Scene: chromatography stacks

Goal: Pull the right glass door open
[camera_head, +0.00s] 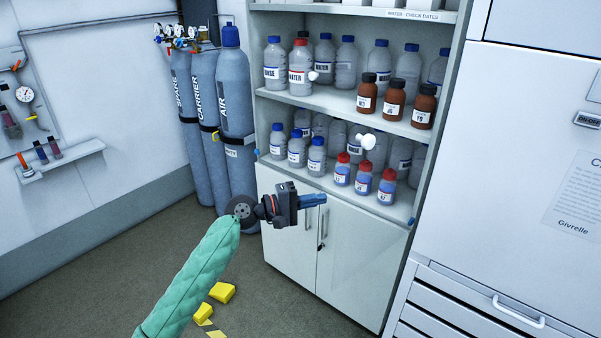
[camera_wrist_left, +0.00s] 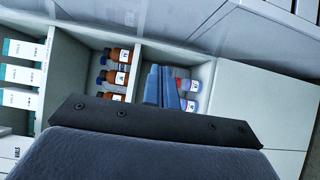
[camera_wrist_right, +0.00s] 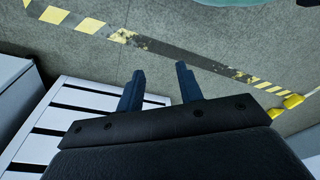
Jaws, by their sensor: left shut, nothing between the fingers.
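The shelf cabinet (camera_head: 261,100) stands open to view behind clear glass that I can barely make out. Two white round knobs show in front of the bottles: an upper left knob (camera_head: 313,75) and a lower right knob (camera_head: 368,141). I cannot tell the glass edges or how far either door stands open. My left gripper (camera_head: 324,199) is shut and empty, in front of the cabinet, below the lower right knob and apart from it. Its blue fingers (camera_wrist_left: 168,88) lie close together in the left wrist view. My right gripper (camera_wrist_right: 159,80) is open and empty above the floor.
Brown bottles (camera_head: 394,99) and red-capped bottles (camera_head: 364,180) fill the shelves. Grey gas cylinders (camera_head: 236,110) stand left of the cabinet. A large white unit (camera_head: 500,150) stands right. Yellow blocks (camera_head: 222,292) lie on the floor.

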